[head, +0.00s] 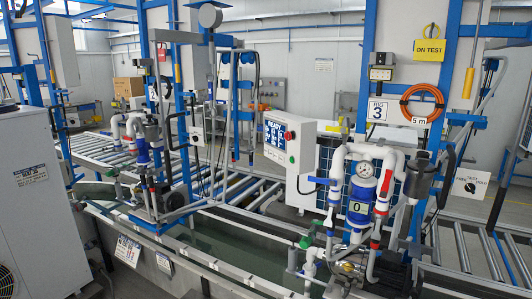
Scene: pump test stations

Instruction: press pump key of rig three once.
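The rig three sign (377,110) hangs on a blue post at the right. Left of this rig is a white control box (307,150). Its screen (274,134) appears to read READY, with small print too fine to read. A red button (289,135) and a smaller green button (291,158) sit beside the screen. I cannot tell which control is the pump key. Neither gripper is in view.
A white cabinet (35,180) fills the left edge. An orange hose coil (422,103) and an ON TEST tag (429,49) hang at the upper right. Rollers (462,250) lie at the lower right.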

